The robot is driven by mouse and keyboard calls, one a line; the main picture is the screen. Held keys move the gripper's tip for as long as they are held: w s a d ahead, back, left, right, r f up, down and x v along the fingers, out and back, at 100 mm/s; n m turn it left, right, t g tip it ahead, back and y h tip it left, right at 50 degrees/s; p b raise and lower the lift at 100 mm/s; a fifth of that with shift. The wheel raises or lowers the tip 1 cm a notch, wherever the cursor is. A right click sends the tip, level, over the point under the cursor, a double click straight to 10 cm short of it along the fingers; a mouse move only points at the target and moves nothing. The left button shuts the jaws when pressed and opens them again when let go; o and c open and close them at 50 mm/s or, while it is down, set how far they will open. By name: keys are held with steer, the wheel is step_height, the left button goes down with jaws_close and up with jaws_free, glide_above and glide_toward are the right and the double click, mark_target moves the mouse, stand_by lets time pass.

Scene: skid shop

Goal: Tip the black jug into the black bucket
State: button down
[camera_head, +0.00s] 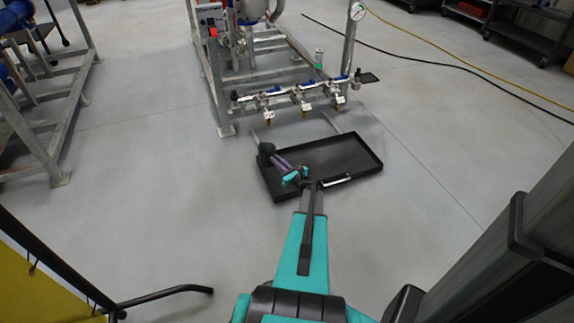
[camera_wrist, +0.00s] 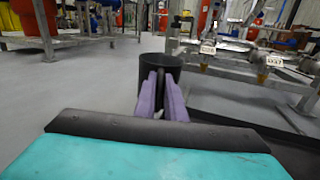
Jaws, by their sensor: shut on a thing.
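The black jug (camera_head: 266,152) is a dark, open-topped cylinder at the left rear corner of the black tray in the head view. In the wrist view it (camera_wrist: 163,61) stands just beyond my fingers, looking roughly upright. My gripper (camera_head: 276,160) has purple fingers, and in the wrist view they (camera_wrist: 161,88) are close together against the jug's near side. They are shut on it, probably at a handle, but the grip itself is mostly hidden. I cannot make out a separate black bucket in either view. The inside of the jug is too dark to read.
The shallow black tray (camera_head: 345,150) lies on the floor below my gripper. Behind it a metal skid frame (camera_head: 222,105) carries a valve manifold (camera_head: 300,97) with hanging tags. Another frame (camera_head: 60,150) stands left.

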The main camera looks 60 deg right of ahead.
steer(key=w+a+r+n+y+p, duration=0.2)
steer(key=w+a+r+y+p, duration=0.25)
steer(key=a+r, duration=0.6)
steer(key=w+a+r+n+y+p, duration=0.35)
steer(key=w+a+r, duration=0.25)
steer(key=a+r, duration=0.45)
steer(key=w+a+r+n+y+p, duration=0.2)
steer(key=w+a+r+y+p, duration=0.3)
steer(key=a+r, duration=0.55)
steer(key=s+a+r+n+g+y+p, duration=0.1)
steer(key=a+r+n+g+y+p, duration=0.2)
steer(key=a+r, duration=1)
steer(key=s+a+r+n+g+y+p, duration=0.2)
steer(key=a+r+p, duration=0.7)
steer(key=a, duration=1.3)
step_height(320, 180, up, 6)
steer(key=shift+f+n+g+y, duration=0.25)
steer(key=shift+n+g+y, duration=0.7)
steer(key=shift+y, duration=0.25)
steer(key=shift+s, duration=0.1)
